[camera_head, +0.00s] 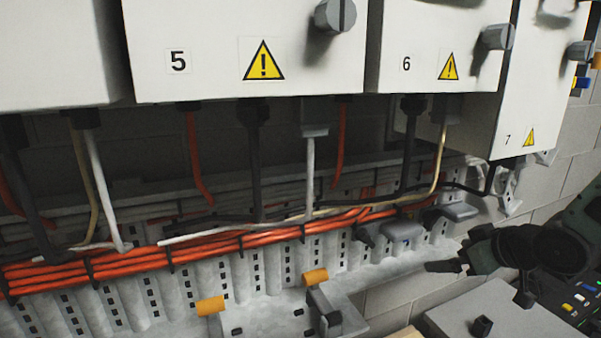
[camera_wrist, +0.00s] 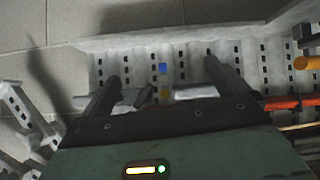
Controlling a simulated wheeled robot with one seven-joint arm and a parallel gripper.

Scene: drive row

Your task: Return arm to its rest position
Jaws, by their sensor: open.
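My dark green arm comes in from the right edge of the head view. My gripper (camera_head: 445,266) is beside the right end of the perforated metal cable tray (camera_head: 270,318), below the cabinets. In the wrist view, my gripper (camera_wrist: 163,84) has its two dark fingers spread wide apart. Pale grey cylindrical parts (camera_wrist: 195,91) and a small yellow patch show around and between the fingers. I cannot tell how far beyond the fingertips they lie. Nothing is visibly clamped.
White cabinets marked 5 (camera_head: 215,75) and 6 (camera_head: 425,40) hang above, with cables dropping from them. Orange cables (camera_head: 130,258) run along the tray. Grey connectors (camera_head: 400,230) sit at its right part.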

